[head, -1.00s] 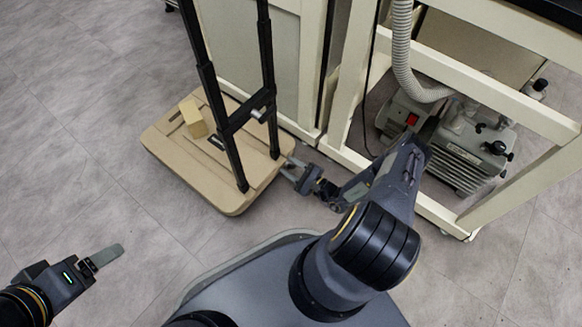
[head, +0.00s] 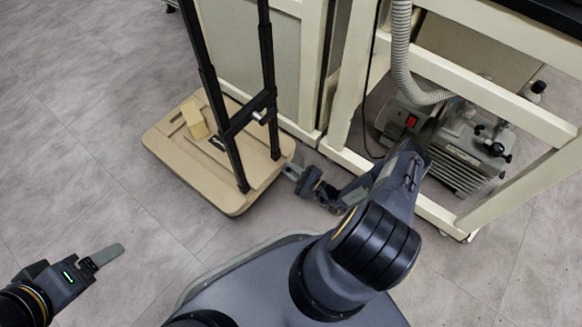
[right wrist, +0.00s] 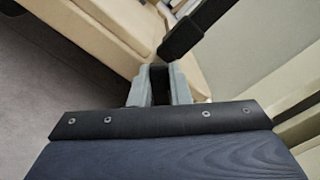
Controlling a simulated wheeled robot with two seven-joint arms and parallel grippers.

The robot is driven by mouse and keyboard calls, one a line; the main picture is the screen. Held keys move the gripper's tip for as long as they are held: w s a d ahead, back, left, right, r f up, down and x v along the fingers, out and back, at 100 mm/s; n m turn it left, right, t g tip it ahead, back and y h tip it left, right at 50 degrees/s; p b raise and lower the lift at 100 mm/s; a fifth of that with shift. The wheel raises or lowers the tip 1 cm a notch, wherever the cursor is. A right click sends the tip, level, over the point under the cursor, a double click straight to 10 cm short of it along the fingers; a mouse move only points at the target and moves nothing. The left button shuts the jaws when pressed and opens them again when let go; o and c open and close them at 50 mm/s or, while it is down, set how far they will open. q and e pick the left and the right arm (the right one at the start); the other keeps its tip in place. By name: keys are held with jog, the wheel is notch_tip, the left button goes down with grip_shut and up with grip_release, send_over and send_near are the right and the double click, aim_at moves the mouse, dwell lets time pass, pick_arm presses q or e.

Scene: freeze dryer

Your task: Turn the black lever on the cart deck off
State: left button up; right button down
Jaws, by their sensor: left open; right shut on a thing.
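The cart has a tan deck (head: 180,165) and a black upright frame (head: 212,85). My right gripper (head: 292,173) is low at the deck's near right edge. In the right wrist view its grey fingers (right wrist: 160,85) are shut on a small black piece, which looks like the black lever (right wrist: 159,76). The lever is mostly hidden by the fingers, and its angle cannot be made out. My left gripper (head: 105,256) is open and empty over the floor at the lower left, away from the cart.
A cream block (head: 195,120) lies on the deck. A cream bench frame (head: 345,95) stands just right of the cart. Under it is a grey pump (head: 455,150) with a red switch and a ribbed hose (head: 402,50). The floor left of the cart is clear.

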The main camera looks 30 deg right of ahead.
jog(key=n, duration=0.1)
jog(key=n+p, duration=0.1)
jog(key=n, duration=0.1)
jog(key=shift+s+a+f+n, duration=0.15)
jog(key=shift+a+f+n, duration=0.15)
jog(key=shift+f, duration=0.1)
jog(key=n, duration=0.2)
jog(key=f+n+p, duration=0.1)
jog(key=n, duration=0.1)
jog(key=shift+f+n+p, duration=0.15)
jog(key=shift+n+p, duration=0.15)
jog(key=shift+n, duration=0.1)
jog(key=c, duration=1.4)
grip_release()
jog(key=shift+o, duration=0.2)
